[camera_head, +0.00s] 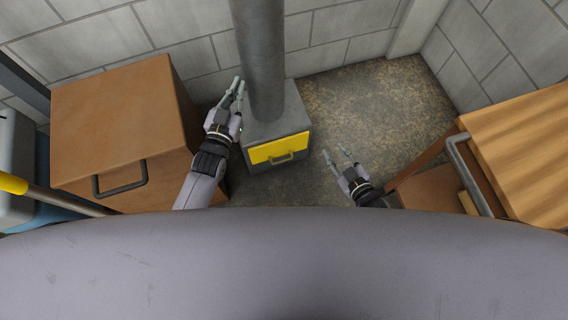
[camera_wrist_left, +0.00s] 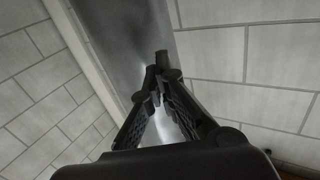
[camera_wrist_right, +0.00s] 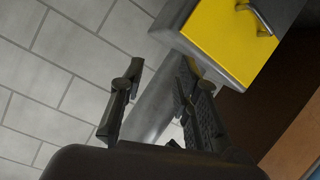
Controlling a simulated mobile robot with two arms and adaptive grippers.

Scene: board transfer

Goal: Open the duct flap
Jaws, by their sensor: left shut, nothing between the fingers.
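The yellow duct flap (camera_head: 270,150) is on the front of a grey box at the foot of a grey round duct (camera_head: 261,60). It looks closed, and a small grey handle (camera_head: 282,159) is on it. In the right wrist view the flap (camera_wrist_right: 222,48) and its handle (camera_wrist_right: 262,20) are at the upper right. My left gripper (camera_head: 238,86) is shut and empty beside the duct's left side, above the box; in the left wrist view its fingertips (camera_wrist_left: 156,72) meet in front of the duct. My right gripper (camera_head: 335,152) is open and empty, right of the flap and apart from it.
A brown cabinet (camera_head: 120,105) with a dark handle stands at the left, close to my left arm. A wooden cabinet (camera_head: 525,140) with a grey handle stands at the right. Block walls are behind. The floor (camera_head: 375,115) right of the duct is clear.

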